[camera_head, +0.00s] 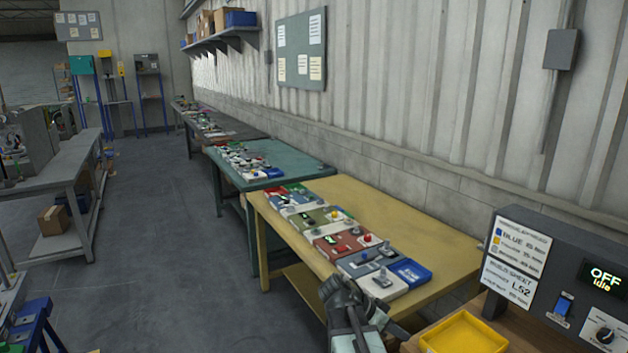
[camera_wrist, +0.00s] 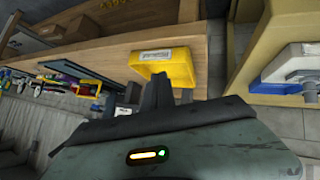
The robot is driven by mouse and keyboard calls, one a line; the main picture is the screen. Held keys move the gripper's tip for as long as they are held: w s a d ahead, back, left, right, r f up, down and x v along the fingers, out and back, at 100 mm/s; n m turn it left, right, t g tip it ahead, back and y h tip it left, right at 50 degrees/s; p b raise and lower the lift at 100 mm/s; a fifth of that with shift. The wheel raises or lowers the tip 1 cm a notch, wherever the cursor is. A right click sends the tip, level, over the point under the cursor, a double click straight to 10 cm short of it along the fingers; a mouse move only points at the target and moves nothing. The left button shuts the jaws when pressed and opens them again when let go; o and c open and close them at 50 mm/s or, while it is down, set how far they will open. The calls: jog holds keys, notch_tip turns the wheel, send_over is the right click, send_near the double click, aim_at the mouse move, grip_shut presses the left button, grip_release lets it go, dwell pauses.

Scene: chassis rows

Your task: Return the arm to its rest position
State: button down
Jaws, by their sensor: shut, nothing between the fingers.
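My arm (camera_head: 345,310) rises from the bottom edge of the head view, beside the front corner of the yellow table. In the wrist view my gripper (camera_wrist: 173,95) shows as dark fingers close together, with nothing held between them. A yellow tray (camera_wrist: 168,68) lies beyond the fingers on a wooden surface; I cannot tell if they touch it. In the head view the yellow tray (camera_head: 463,333) is at the bottom right, right of my arm.
A grey control box (camera_head: 560,275) reading OFF stands at right. A green table (camera_head: 290,155) lies beyond. Open floor (camera_head: 160,230) is at left.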

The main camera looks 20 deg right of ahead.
jog(key=a+f+n+t+y, duration=0.1)
jog(key=a+f+n+y, duration=0.1)
jog(key=a+n, duration=0.3)
jog(key=w+a+f+n+t+y, duration=0.1)
jog(key=a+n+y, duration=0.3)
jog(key=a, duration=0.8)
jog(key=a+f+n+y, duration=0.3)
jog(key=a+f+n, duration=0.1)
jog(key=a+n, duration=0.3)
jog(key=shift+w+a+t, duration=0.4)
jog(key=shift+a, duration=0.8)
jog(key=shift+s+f, duration=0.1)
jog(key=shift+f, duration=0.05)
